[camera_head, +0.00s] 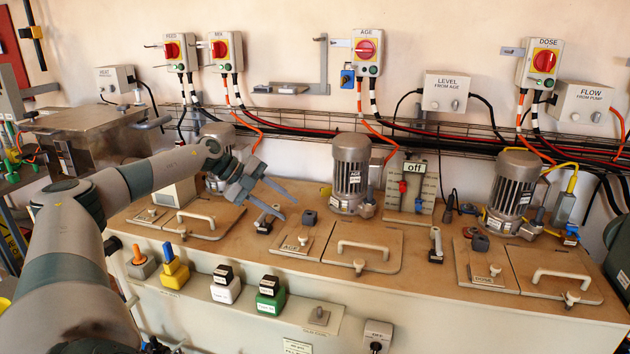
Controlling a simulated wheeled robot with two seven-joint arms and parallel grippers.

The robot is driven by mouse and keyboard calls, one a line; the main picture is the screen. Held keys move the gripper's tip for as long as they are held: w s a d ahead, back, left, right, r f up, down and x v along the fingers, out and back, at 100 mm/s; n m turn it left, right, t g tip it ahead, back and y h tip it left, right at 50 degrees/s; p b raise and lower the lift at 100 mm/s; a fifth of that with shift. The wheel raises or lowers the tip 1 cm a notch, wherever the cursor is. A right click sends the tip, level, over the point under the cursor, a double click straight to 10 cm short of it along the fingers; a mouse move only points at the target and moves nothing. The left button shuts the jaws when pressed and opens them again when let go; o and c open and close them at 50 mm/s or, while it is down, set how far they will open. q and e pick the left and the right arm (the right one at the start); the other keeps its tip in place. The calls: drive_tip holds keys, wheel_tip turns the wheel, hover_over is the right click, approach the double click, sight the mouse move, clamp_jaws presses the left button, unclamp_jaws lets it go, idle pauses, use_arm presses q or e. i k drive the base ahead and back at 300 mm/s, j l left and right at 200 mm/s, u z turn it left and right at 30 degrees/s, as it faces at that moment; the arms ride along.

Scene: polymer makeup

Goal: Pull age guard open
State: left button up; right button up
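The age guard (375,265) is a flat tan lid on the middle of the bench top, with a pale bar handle (362,246) across it. It lies flat and looks closed. Beside it on the left is a small panel marked AGE (294,250) with a knob. My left gripper (289,208) hangs over the bench, up and left of the age guard, apart from its handle. Its two fingers are spread, with nothing seen between them. My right gripper is not in view.
A grey motor (350,172) marked AGE stands behind the guard, next to an "off" switch stand (408,188). Similar lids lie left (198,219) and right (555,270). A small upright post (436,245) stands right of the guard.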

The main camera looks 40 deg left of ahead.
sight(325, 192)
drive_tip(key=i+j, duration=0.25)
drive_tip(key=j, duration=0.15)
drive_tip(key=i+j, duration=0.2)
drive_tip(key=j, duration=0.2)
drive_tip(key=i+j, duration=0.25)
drive_tip(key=j, duration=0.15)
